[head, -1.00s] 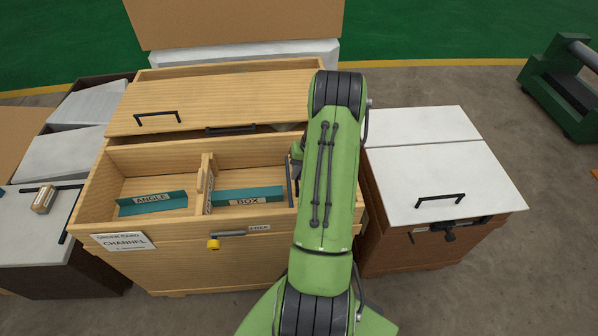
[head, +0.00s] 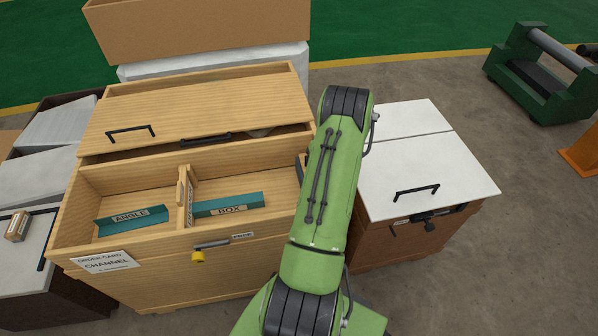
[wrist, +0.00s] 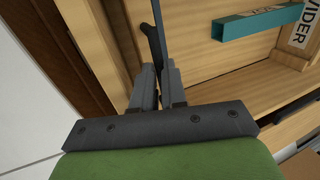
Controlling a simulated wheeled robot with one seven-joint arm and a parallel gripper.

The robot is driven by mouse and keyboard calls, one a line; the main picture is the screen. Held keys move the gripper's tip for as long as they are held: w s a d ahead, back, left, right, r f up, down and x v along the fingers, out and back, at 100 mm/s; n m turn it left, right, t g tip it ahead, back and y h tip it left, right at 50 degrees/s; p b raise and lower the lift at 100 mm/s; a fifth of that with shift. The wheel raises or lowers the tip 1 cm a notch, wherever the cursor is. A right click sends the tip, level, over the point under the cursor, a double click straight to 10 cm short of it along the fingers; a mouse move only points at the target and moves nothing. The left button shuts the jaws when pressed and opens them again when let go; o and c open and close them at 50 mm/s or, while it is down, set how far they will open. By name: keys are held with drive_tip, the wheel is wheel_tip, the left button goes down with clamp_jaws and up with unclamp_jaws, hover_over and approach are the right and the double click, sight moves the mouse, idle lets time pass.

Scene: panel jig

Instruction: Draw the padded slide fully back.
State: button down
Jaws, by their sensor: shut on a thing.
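In the wrist view my gripper (wrist: 158,75) is shut on a thin dark bar (wrist: 157,42) inside the wooden crate, close to its end wall. I cannot tell whether this bar belongs to the padded slide; no padding shows clearly. In the head view my forearm hides the gripper and most of the crate's right end. The crate (head: 165,270) has an open front section with a divider (head: 184,199), a teal piece marked ANGLE (head: 132,219) and one marked BOX (head: 229,205). A small latch with a yellow knob (head: 198,256) sits on the front, beside a label reading FREE.
A wooden lid (head: 200,105) with black handles covers the crate's rear. A white-topped cabinet (head: 425,165) stands close on the right. A grey-lidded bin (head: 40,180) stands on the left. A cardboard box (head: 195,30) is behind.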

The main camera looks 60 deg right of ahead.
drive_tip(key=shift+s+d, duration=0.2)
drive_tip(key=shift+s, duration=0.05)
drive_tip(key=c, duration=1.2)
unclamp_jaws()
drive_tip(key=shift+o, duration=0.2)
